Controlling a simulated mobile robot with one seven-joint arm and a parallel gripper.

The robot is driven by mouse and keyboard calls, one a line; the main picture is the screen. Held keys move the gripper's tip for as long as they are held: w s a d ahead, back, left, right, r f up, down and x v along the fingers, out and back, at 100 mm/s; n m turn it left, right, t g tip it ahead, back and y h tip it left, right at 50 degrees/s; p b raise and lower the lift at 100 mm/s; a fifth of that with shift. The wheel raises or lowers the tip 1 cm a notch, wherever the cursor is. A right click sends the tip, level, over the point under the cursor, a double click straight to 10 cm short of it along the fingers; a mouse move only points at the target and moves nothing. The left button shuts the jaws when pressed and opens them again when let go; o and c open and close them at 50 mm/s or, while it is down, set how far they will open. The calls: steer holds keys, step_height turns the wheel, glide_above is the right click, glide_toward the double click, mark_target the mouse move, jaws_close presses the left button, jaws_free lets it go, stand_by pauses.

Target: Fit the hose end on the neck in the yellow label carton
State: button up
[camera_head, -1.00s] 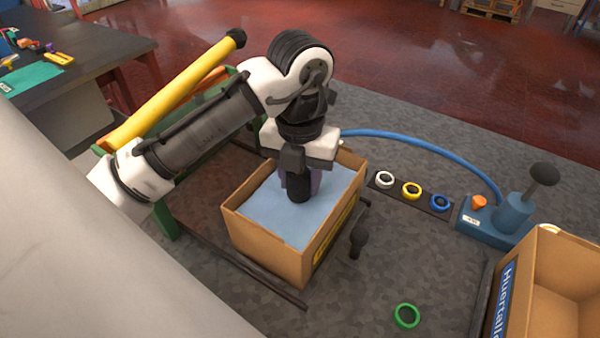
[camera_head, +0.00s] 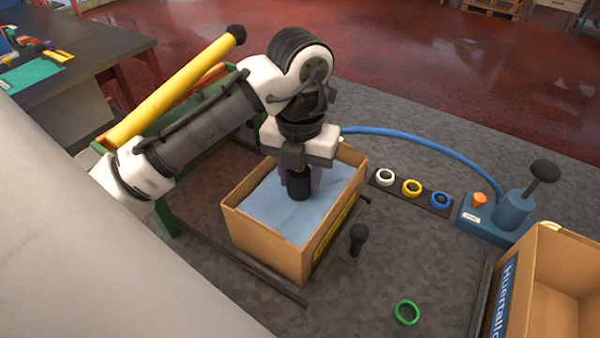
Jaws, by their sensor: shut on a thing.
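The yellow label carton (camera_head: 268,246) stands open on the floor, with a yellow label on its right side. Light blue sheeting (camera_head: 268,212) fills its inside. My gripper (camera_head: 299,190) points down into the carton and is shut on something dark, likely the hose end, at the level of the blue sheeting. A purple shape (camera_head: 317,180) shows behind the fingers; I cannot tell whether it is the neck. The blue hose (camera_head: 425,148) runs from behind my gripper to the blue pump. Whether the hose end touches the neck is hidden by my gripper.
The blue pump (camera_head: 512,212) stands at the right. White, yellow and blue rings (camera_head: 411,188) sit on a dark strip. A green ring (camera_head: 406,312) and a black knob (camera_head: 358,238) are nearer. Another open carton (camera_head: 565,290) is at lower right. A yellow tube (camera_head: 180,85) lies behind my arm.

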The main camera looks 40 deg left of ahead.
steer(key=shift+f, duration=0.5)
stand_by(0.3)
steer(key=o, duration=1.6)
steer(key=shift+r, duration=0.2)
steer(key=shift+r+p, duration=0.65)
steer(key=shift+r, duration=0.1)
steer(key=shift+r+p, duration=0.7)
steer(key=shift+p, duration=0.1)
step_height(320, 180, up, 8)
steer(key=p, duration=0.7)
steer(key=shift+r+p, duration=0.2)
steer(key=shift+p, duration=0.2)
